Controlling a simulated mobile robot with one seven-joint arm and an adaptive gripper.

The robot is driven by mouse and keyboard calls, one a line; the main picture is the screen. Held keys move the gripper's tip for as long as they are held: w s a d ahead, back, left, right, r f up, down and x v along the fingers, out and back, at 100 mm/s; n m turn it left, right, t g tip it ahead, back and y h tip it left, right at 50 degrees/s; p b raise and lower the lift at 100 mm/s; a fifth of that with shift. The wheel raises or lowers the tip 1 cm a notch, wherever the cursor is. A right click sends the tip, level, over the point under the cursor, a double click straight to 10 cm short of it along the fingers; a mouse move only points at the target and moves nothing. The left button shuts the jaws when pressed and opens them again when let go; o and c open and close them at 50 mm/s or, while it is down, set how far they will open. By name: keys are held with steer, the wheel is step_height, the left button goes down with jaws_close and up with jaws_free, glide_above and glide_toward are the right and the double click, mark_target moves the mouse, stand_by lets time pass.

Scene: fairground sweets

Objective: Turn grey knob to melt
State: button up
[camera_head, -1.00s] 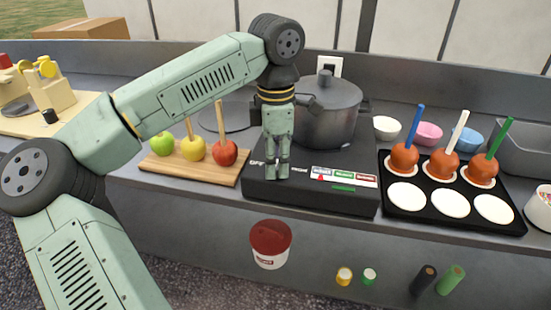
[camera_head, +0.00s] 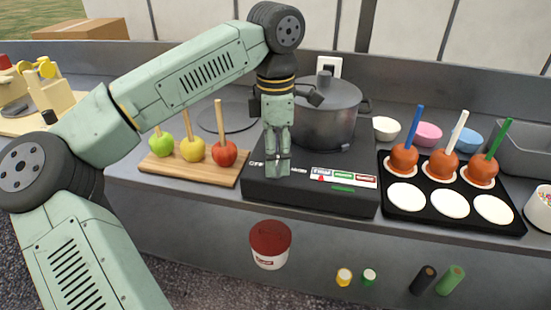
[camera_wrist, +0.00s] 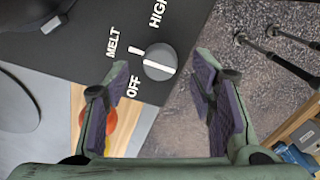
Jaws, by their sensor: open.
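The grey knob (camera_wrist: 160,62) shows in the wrist view on the black front panel of the hotplate (camera_head: 312,192). A white line crosses the knob roughly left to right. The label MELT (camera_wrist: 113,42) is up and left of it, with a white tick between. OFF (camera_wrist: 133,87) is below left and HIGH above. My gripper (camera_wrist: 161,78) is open, with a fingertip to either side of the knob and a gap on each side. In the head view my gripper (camera_head: 277,168) points down at the hotplate's front left and hides the knob.
A lidded grey pot (camera_head: 326,112) stands on the hotplate, just behind my gripper. A wooden board (camera_head: 160,170) with apples on sticks is at the left. A black tray (camera_head: 400,222) with coated apples is at the right.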

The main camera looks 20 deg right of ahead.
step_height(320, 180, up, 10)
stand_by(0.3)
steer(key=shift+r, duration=0.1)
